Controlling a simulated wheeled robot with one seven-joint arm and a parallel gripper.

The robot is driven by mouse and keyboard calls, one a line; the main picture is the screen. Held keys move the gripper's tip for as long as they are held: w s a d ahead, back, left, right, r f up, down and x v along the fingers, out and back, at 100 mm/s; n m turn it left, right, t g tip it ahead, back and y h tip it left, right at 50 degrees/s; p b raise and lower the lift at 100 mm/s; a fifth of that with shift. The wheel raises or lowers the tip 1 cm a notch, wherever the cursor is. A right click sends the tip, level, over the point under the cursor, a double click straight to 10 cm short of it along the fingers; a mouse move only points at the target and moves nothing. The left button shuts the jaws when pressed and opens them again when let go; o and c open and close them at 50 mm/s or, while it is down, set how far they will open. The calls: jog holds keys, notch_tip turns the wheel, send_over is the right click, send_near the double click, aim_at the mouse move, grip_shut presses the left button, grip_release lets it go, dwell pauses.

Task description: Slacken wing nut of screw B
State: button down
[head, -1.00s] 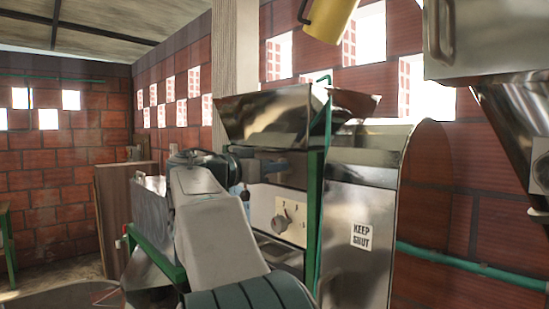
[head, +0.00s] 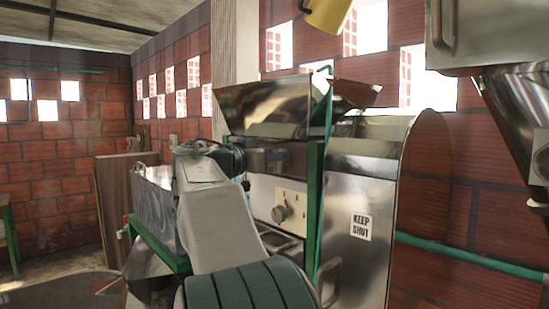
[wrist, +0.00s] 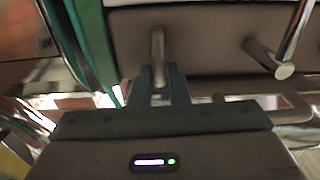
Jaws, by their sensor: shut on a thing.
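In the wrist view my gripper (wrist: 160,87) has its two dark fingers close together around the lower part of a small upright metal piece (wrist: 157,48). The piece stands in front of a dark brownish panel (wrist: 205,35) and looks like a wing of a wing nut, but I cannot read any letter marking it. In the head view my grey arm reaches toward the steel machine (head: 270,110), and my fingers and what they hold are hidden there.
A green post (wrist: 92,40) stands close on the left. In the head view, a dial knob (head: 281,213) and a "KEEP SHUT" door (head: 350,250) are right of my arm.

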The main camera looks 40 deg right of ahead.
jog(key=shift+w+f+n+b, duration=0.1)
jog(key=shift+f+n+b, duration=0.1)
jog(key=shift+n+b, duration=0.35)
jog(key=shift+w+f+n+b, duration=0.25)
jog(key=shift+n+b, duration=0.15)
jog(key=shift+n, duration=2.3)
jog(key=shift+w+f+n+b, duration=0.3)
jog(key=shift+n+b, duration=0.15)
jog(key=shift+n, duration=2.3)
jog(key=shift+w+f+n+b, duration=0.25)
jog(key=shift+n+b, duration=0.15)
jog(key=shift+n, duration=2.3)
jog(key=shift+s, duration=0.1)
jog(key=c, duration=1.4)
grip_release()
jog(key=shift+c, duration=0.2)
jog(key=shift+s+r, duration=0.15)
